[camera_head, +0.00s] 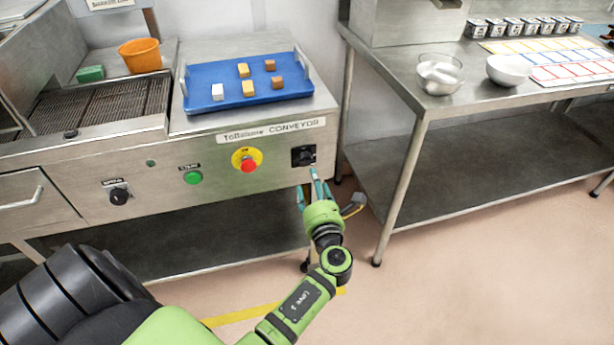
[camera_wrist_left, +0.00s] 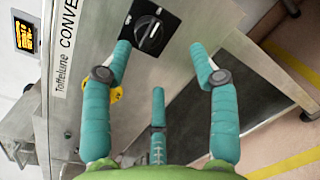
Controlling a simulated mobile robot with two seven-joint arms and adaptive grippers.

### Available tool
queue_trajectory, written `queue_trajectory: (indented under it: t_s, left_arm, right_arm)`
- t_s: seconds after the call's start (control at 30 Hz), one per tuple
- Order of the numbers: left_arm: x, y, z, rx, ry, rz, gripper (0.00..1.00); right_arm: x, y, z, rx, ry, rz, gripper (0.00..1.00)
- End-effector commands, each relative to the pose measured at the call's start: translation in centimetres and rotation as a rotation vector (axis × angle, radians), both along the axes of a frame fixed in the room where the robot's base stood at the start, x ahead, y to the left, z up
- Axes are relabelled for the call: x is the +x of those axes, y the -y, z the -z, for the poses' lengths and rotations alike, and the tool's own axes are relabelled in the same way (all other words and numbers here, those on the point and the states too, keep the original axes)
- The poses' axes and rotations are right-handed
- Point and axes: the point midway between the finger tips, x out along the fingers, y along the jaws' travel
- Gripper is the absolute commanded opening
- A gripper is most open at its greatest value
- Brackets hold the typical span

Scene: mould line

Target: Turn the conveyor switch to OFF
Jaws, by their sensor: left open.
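The conveyor switch is a black rotary knob on a square black plate (camera_head: 303,155), at the right end of the steel front panel under the CONVEYOR label (camera_head: 270,130). In the left wrist view the knob (camera_wrist_left: 150,31) shows near the top, with a pale mark on it. My left gripper (camera_head: 308,181) is open and empty, just below and in front of the switch. In the left wrist view its teal fingers (camera_wrist_left: 160,48) are spread, with the knob just beyond the upper fingertips, seemingly apart from them. My right gripper is not in view.
Left of the switch are a red button on a yellow disc (camera_head: 248,166), a green button (camera_head: 193,178) and another black knob (camera_head: 119,196). A blue tray (camera_head: 205,84) with several small blocks lies above the panel. A steel table (camera_head: 412,98) with bowls stands right.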

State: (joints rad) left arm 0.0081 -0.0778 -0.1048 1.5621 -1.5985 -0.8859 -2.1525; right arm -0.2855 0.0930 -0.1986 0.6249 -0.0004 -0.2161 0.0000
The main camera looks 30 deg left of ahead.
Motion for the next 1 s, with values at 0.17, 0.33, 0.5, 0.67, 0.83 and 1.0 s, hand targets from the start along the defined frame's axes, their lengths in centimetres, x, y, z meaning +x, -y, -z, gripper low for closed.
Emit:
queue_trajectory:
  t_s: [0.17, 0.33, 0.5, 0.67, 0.83, 1.0]
  left_arm:
    - [1.0, -1.3, -1.3, 0.061, -0.005, -0.017, 0.6]
    - [2.9, -3.2, -1.2, 0.059, -0.005, -0.015, 0.6]
    - [4.4, -4.7, -1.1, 0.056, -0.006, -0.014, 0.6]
    - [5.0, -5.2, -1.1, 0.055, -0.006, -0.012, 0.6]
    - [5.0, -5.2, -1.1, 0.054, -0.007, -0.012, 0.6]
    - [5.0, -5.2, -1.1, 0.053, -0.007, -0.012, 0.16]
  right_arm:
    - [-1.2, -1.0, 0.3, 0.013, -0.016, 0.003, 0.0]
    - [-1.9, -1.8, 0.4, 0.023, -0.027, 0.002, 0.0]
    - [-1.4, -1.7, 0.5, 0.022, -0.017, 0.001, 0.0]
    - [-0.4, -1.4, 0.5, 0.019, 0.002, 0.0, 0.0]
    - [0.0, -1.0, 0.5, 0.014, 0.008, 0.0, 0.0]
    - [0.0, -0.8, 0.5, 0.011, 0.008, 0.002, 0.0]
